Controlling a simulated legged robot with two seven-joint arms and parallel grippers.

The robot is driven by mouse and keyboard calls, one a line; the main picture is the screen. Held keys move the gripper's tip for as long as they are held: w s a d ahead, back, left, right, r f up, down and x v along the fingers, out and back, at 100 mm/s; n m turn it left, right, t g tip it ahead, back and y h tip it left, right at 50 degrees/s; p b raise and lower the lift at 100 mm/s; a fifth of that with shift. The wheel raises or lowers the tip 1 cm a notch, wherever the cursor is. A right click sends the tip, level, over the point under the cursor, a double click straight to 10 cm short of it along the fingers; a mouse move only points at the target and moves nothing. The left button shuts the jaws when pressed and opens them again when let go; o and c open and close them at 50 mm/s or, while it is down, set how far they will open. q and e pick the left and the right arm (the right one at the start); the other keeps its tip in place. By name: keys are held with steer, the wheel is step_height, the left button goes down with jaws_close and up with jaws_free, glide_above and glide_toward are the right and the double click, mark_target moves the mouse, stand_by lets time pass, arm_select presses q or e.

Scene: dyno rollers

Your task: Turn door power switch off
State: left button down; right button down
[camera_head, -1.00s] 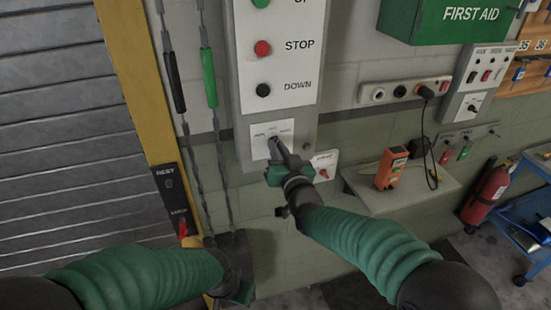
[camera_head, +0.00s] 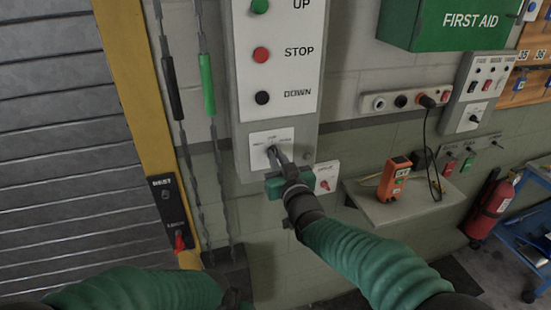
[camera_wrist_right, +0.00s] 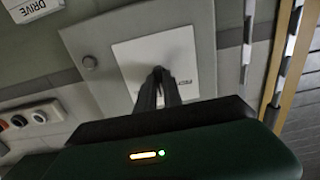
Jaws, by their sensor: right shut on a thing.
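The door control panel (camera_head: 308,60) is a tall grey box with UP, STOP and DOWN buttons. At its bottom is a white switch plate (camera_head: 258,138) with small labels and a dark knob in its middle. My right gripper (camera_head: 277,155) is shut on the knob, which its fingers mostly hide. In the right wrist view the fingers meet on the knob in front of the plate (camera_wrist_right: 130,53). The knob's exact setting cannot be told. My left gripper (camera_head: 235,298) is low at the bottom edge, mostly cut off, away from the panel.
A small white plate with a red knob (camera_head: 325,184) sits just right of the panel. Chains (camera_head: 209,85) hang to its left beside the yellow door post (camera_head: 135,85). A shelf with an orange device (camera_head: 394,178) and a red fire extinguisher (camera_head: 490,205) are at right.

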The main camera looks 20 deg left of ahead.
steer(key=c, duration=1.8)
jaws_free()
steer(key=shift+r, duration=0.25)
steer(key=shift+o, duration=1.3)
steer(key=shift+s+d, duration=0.1)
steer(key=shift+d, duration=0.05)
steer(key=shift+o, duration=0.3)
steer(key=shift+s, duration=0.1)
steer(key=shift+f, duration=0.1)
steer(key=shift+s+d, duration=0.2)
steer(key=shift+s, duration=0.05)
steer(key=b+v, duration=0.3)
steer(key=v, duration=1.3)
steer(key=shift+b, duration=0.4)
